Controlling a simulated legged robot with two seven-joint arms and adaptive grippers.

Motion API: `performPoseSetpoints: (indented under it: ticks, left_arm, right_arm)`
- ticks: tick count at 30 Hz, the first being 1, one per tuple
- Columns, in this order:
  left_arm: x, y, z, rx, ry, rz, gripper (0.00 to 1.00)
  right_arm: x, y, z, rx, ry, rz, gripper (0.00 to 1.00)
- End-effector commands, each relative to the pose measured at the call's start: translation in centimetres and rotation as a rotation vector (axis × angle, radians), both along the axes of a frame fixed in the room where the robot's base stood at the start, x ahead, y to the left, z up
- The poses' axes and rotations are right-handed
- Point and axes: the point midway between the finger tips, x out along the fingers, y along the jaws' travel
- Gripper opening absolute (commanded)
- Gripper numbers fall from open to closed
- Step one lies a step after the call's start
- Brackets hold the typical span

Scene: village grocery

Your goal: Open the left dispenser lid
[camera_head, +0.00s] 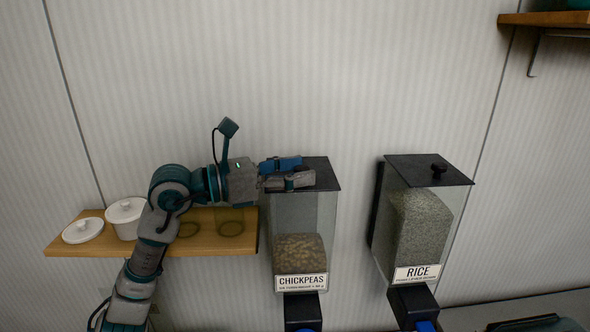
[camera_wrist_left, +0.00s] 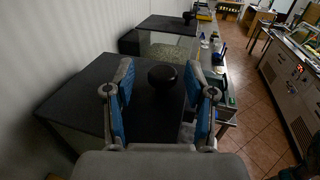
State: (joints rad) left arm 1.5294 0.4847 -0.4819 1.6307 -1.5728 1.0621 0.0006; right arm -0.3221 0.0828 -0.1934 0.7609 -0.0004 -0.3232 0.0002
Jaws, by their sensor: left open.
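The left dispenser (camera_head: 298,222) is a clear bin labelled CHICKPEAS, partly filled, fixed to the wall. Its flat dark lid (camera_head: 325,174) lies closed on top. My left gripper (camera_head: 312,170) is over this lid, coming from the left. In the left wrist view the open fingers (camera_wrist_left: 163,88) stand on either side of the lid's round black knob (camera_wrist_left: 162,76), with gaps to both fingers. The dark lid (camera_wrist_left: 72,103) also spreads below them there. In the head view the gripper hides the knob. My right gripper is not in view.
The RICE dispenser (camera_head: 418,225) hangs to the right with its dark lid (camera_head: 405,167) closed and a black knob on it. Another shelf (camera_head: 550,18) is at upper right.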

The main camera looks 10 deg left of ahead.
Motion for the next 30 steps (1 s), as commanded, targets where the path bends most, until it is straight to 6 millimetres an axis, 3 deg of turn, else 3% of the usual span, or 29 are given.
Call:
performPoseSetpoints:
  ticks: [2, 6, 8, 9, 18, 23, 30]
  left_arm:
    - [0.0, 0.0, 0.0, 0.000, 0.000, 0.000, 0.53]
    - [0.0, 0.0, 0.0, 0.000, 0.000, 0.000, 0.18]
    - [0.0, 0.0, 0.0, 0.000, 0.000, 0.000, 0.03]
    - [0.0, 0.0, 0.0, 0.000, 0.000, 0.000, 0.00]
    - [0.1, 0.1, 0.2, -0.002, 0.011, 0.001, 0.00]
    - [0.3, 0.1, 0.9, -0.010, 0.053, 0.002, 0.00]
    - [0.9, 0.3, 2.7, -0.035, 0.181, 0.004, 0.00]
  right_arm:
    - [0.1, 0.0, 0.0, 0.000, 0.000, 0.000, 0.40]
    - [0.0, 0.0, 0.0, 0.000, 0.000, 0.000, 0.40]
    - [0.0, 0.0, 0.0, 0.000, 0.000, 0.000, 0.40]
    - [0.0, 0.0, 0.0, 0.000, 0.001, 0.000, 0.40]
    - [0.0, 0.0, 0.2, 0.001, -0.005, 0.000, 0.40]
    - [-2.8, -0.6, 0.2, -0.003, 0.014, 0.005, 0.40]
    - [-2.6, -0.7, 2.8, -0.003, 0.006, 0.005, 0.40]
